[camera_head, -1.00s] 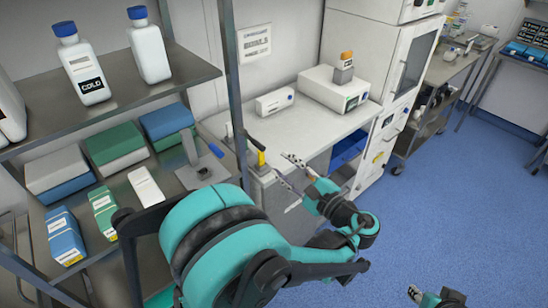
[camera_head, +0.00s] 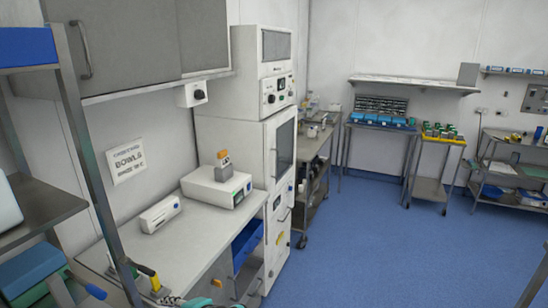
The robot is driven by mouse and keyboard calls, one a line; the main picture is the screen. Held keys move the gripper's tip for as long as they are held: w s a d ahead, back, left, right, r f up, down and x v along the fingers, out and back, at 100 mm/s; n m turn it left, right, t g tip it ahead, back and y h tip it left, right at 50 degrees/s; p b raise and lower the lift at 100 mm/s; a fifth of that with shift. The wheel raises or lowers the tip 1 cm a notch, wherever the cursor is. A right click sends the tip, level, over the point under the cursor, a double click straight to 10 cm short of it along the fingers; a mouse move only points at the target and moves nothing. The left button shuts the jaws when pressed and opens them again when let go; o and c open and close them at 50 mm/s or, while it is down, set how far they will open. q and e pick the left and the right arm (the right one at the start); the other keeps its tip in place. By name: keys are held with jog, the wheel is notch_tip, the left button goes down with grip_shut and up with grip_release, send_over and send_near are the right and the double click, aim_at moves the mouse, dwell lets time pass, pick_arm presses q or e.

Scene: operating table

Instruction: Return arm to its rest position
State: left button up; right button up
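Part of my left gripper (camera_head: 178,300) shows at the bottom edge of the head view, by the front of the white counter (camera_head: 205,213). Most of it and its arm are cut off below, so its opening is hard to judge. I see nothing held in the visible part. My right gripper is outside the view.
A yellow-and-black handled item (camera_head: 150,277) is close to the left gripper. A metal shelf post (camera_head: 95,170) stands at left. A white cabinet (camera_head: 262,150) stands beyond the counter.

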pick_arm(q)
jog(key=s+d+f+n+t+h, duration=0.1)
jog(key=s+d+f+n+h, duration=0.3)
jog(key=s+d+n+h, duration=0.4)
jog(key=s+n+h, duration=0.1)
jog(key=n+h, duration=0.1)
jog(key=h, duration=0.1)
jog(key=shift+s+d+f, duration=0.15)
jog(key=shift+s+d, duration=0.1)
jog(key=shift+s, duration=0.1)
